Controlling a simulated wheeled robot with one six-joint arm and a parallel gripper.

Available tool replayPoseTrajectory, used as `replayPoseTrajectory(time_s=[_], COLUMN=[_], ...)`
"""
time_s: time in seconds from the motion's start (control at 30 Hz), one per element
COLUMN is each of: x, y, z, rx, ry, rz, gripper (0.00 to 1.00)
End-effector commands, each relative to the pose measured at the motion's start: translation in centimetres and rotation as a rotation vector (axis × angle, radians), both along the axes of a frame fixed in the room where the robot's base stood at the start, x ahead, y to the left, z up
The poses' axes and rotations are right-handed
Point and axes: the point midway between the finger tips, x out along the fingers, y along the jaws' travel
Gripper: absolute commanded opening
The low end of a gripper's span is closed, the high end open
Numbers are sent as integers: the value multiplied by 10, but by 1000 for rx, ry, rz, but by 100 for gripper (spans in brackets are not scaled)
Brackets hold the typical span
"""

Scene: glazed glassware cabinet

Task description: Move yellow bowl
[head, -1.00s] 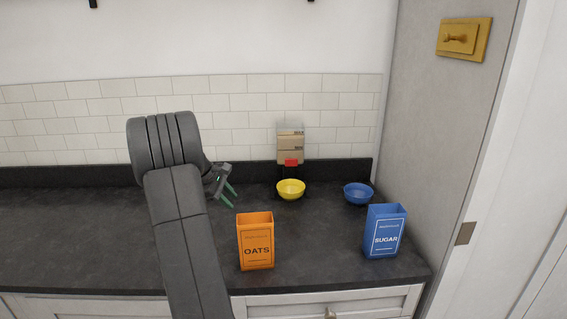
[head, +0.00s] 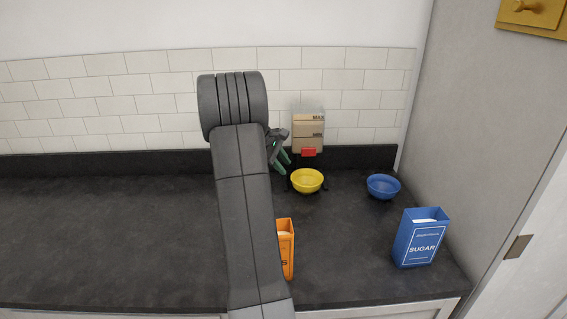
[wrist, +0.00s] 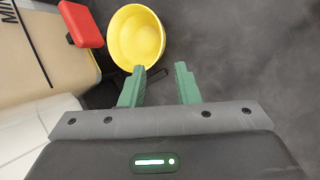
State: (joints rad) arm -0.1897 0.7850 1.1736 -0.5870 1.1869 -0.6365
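The yellow bowl (head: 307,181) stands upright on the dark counter, below the red lever of the wall dispenser. It looks empty in the wrist view (wrist: 136,37). My gripper (head: 283,169) is just left of the bowl in the head view, partly hidden by my arm. In the wrist view my gripper (wrist: 164,70) has its two green fingers apart with nothing between them. The bowl lies ahead of the left finger there, close to its tip; I cannot tell whether they touch.
The dispenser (head: 308,130) with its red lever (head: 308,152) is behind the bowl. A blue bowl (head: 383,186) stands to the right. A blue sugar box (head: 420,238) is at front right, and an orange oats box (head: 287,250) is partly behind my arm. The left counter is clear.

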Motion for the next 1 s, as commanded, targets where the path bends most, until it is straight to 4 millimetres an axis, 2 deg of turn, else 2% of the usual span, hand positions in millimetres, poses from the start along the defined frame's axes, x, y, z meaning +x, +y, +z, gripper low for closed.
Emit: replayPoseTrajectory(time_s=[0.13,0.27,0.7,1.0], x=[0,2,15,20], y=[-2,-9,-51,-67], z=[-3,-14,-86,-115], rx=[0,-1,-1,-1], ry=[1,3,4,0], rz=[-1,-2,-1,0], gripper=[29,29,29,29])
